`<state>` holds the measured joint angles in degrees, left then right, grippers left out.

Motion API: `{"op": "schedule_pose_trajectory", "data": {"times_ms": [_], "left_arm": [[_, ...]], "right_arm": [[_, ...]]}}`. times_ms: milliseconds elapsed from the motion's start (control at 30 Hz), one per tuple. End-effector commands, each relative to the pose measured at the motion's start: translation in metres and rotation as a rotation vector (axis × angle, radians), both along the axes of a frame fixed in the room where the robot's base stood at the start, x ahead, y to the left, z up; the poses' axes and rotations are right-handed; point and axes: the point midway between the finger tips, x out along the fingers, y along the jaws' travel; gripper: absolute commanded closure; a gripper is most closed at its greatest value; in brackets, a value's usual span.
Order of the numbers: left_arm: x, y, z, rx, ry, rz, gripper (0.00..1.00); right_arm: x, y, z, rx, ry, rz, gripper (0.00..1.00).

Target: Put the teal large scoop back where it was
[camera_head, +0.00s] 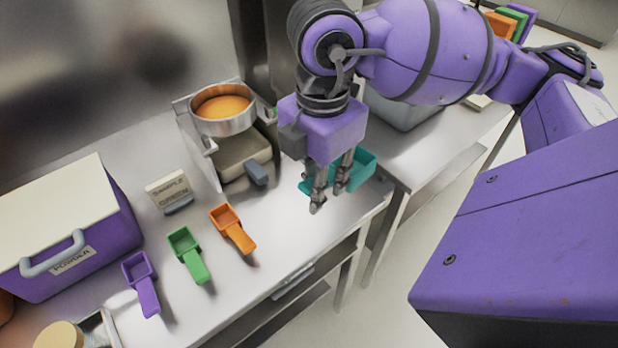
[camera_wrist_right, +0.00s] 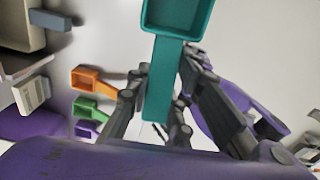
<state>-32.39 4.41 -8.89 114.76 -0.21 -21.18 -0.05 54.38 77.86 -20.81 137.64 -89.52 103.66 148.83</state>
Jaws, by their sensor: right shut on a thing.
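The teal large scoop (camera_head: 357,172) has a square open cup and a flat handle. My right gripper (camera_head: 329,198) is shut on its handle, near the right front end of the metal table. In the right wrist view, the scoop (camera_wrist_right: 178,45) has its cup at the top, and its handle runs down between the fingers of my right gripper (camera_wrist_right: 155,128). In the head view the gripper hides part of the scoop. I cannot tell whether the scoop touches the table. My left gripper is not in view.
Orange (camera_head: 233,228), green (camera_head: 188,254) and purple (camera_head: 141,283) scoops lie in a row on the table (camera_head: 262,272). A sieve (camera_head: 222,108) stands behind them, beside a sample sign (camera_head: 168,190). A purple powder bin (camera_head: 72,232) stands at the left. The table right of the orange scoop is clear.

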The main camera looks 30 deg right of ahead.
Motion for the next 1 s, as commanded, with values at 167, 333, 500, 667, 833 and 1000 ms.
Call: {"op": "schedule_pose_trajectory", "data": {"times_ms": [167,333,500,667,833,1000], "left_arm": [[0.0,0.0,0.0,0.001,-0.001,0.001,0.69],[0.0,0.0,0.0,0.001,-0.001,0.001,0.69],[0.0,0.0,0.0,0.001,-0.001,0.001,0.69],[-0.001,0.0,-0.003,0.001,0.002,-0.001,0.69],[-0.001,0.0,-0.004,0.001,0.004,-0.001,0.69],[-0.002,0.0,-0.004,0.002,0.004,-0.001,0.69]], "right_arm": [[0.004,0.0,-0.001,0.001,0.0,-0.097,1.0],[0.035,0.002,-0.015,0.004,0.001,-0.108,1.0],[0.078,0.002,-0.034,0.002,0.002,-0.107,1.0],[0.107,0.002,-0.063,0.0,0.005,-0.105,1.0],[0.126,0.002,-0.084,-0.001,0.001,-0.104,1.0],[0.133,0.002,-0.092,0.0,-0.001,-0.103,1.0]]}}
